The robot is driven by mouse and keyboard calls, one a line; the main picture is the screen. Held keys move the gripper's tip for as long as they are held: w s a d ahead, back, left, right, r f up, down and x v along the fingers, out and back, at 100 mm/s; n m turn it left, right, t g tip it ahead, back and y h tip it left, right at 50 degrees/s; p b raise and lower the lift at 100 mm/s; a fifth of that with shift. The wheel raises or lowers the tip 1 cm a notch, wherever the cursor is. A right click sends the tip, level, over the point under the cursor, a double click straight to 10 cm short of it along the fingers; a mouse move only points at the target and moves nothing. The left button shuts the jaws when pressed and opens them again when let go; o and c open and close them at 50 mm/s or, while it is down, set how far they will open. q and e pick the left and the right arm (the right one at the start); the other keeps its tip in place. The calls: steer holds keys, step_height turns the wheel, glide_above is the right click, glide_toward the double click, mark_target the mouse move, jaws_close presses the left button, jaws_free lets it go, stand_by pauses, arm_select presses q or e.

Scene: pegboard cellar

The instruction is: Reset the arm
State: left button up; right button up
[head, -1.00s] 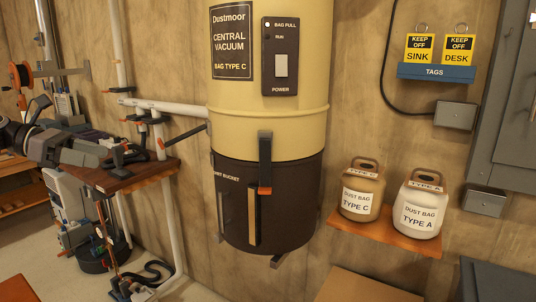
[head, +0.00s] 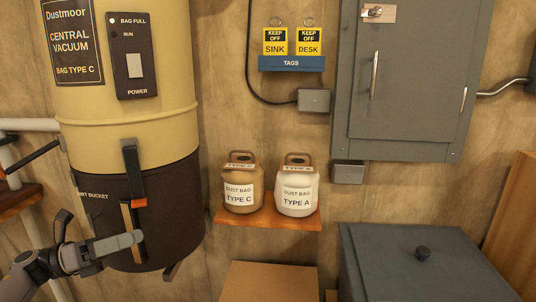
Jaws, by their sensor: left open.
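My left gripper (head: 112,253) is at the lower left, empty, with its jaws open. It shows in front of the dark dirt bucket of the central vacuum (head: 127,75), near the bucket's handle strip (head: 131,225). I cannot tell whether it touches the bucket. The vacuum is cream above and brown below, labelled for bag type C. Its switch panel (head: 132,55) has a pale lamp beside "BAG FULL" and a white power switch. My right gripper is not in view.
A wooden shelf (head: 268,224) holds a tan type C dust bag (head: 241,185) and a white type A dust bag (head: 297,188). A grey wall cabinet (head: 410,90) is shut. A grey lidded chest (head: 420,265) and a cardboard box (head: 268,283) stand below. Sink and desk tags hang on a blue rack (head: 291,63).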

arm_select(q)
steer(key=s+f+n+t+y, duration=0.3)
steer(key=f+n+t+y, duration=0.3)
steer(key=n, duration=0.4)
steer(key=s+f+n+t+y, duration=0.2)
steer(key=f+n+t+y, duration=0.1)
steer(key=f+n, duration=0.6)
steer(key=s+f+n+g+y, duration=0.35)
steer(key=s+f+n, duration=0.4)
steer(key=s, duration=0.25)
steer(key=s+f+n+g+y, duration=0.35)
steer(key=s+f+n, duration=0.35)
steer(key=s+n, duration=0.25)
steer(key=s+d+n+t, duration=0.1)
steer(key=d+n, duration=0.4)
steer(key=d, duration=0.5)
steer(key=shift+s+d+f, duration=0.15)
steer(key=shift+s+d, duration=0.1)
steer(key=shift+d, duration=0.1)
